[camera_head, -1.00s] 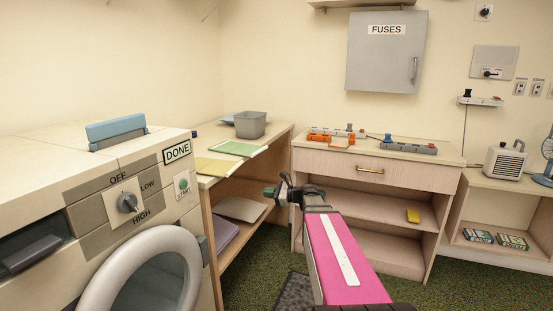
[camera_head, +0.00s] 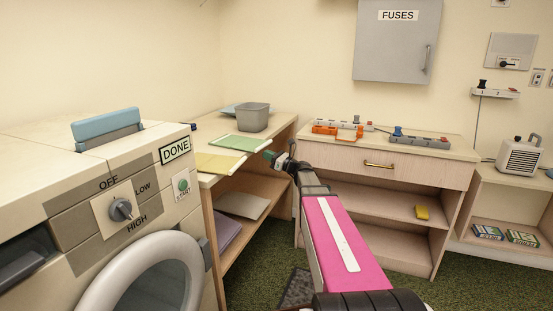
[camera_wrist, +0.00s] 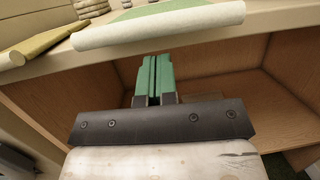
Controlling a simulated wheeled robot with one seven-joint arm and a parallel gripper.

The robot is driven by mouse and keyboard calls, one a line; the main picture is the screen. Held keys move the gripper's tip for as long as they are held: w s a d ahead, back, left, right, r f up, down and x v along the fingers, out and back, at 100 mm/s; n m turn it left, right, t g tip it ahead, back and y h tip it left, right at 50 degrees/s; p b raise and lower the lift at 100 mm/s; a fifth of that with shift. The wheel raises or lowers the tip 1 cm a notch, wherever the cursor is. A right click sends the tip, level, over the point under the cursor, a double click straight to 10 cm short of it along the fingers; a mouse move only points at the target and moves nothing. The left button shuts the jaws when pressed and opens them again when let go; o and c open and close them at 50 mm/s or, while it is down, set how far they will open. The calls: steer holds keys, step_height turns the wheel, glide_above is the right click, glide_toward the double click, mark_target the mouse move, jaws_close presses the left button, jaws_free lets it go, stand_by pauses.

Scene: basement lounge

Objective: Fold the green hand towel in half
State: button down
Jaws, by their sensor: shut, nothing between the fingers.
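The green hand towel (camera_head: 237,143) lies flat on the wooden shelf top, beside a yellow cloth (camera_head: 217,163). In the wrist view the green towel (camera_wrist: 160,22) shows at the top, with its pale near edge hanging slightly over the shelf's front edge. My gripper (camera_head: 270,156) is at the front edge of the shelf top, close to the right end of the towel. In the wrist view its green fingers (camera_wrist: 154,75) are together and empty, just below and in front of the towel's edge.
A grey bin (camera_head: 252,117) stands behind the towel. The washing machine (camera_head: 100,200) is at the left. A cabinet (camera_head: 385,165) with power strips on top stands at the right. Folded cloths lie on the lower shelf (camera_head: 262,190).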

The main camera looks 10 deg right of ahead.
mark_target(265, 144)
steer(key=shift+w+a+r, duration=0.15)
steer(key=shift+a+r, duration=0.05)
steer(key=shift+r, duration=0.8)
steer(key=shift+w+a+r, duration=0.1)
steer(key=shift+a+r, duration=0.1)
steer(key=shift+r, duration=0.85)
steer(key=shift+w+a+r, duration=0.15)
steer(key=shift+a+r, duration=0.05)
steer(key=shift+r, duration=0.8)
steer(key=shift+w+a+r, duration=0.5)
steer(key=shift+a+r, duration=0.1)
steer(key=shift+r, duration=0.3)
steer(key=shift+w+a+r, duration=0.45)
steer(key=shift+a+r, duration=0.15)
steer(key=shift+r, duration=0.35)
steer(key=shift+w+a+r, duration=0.5)
steer(key=shift+a+r, duration=0.1)
steer(key=shift+r, duration=0.3)
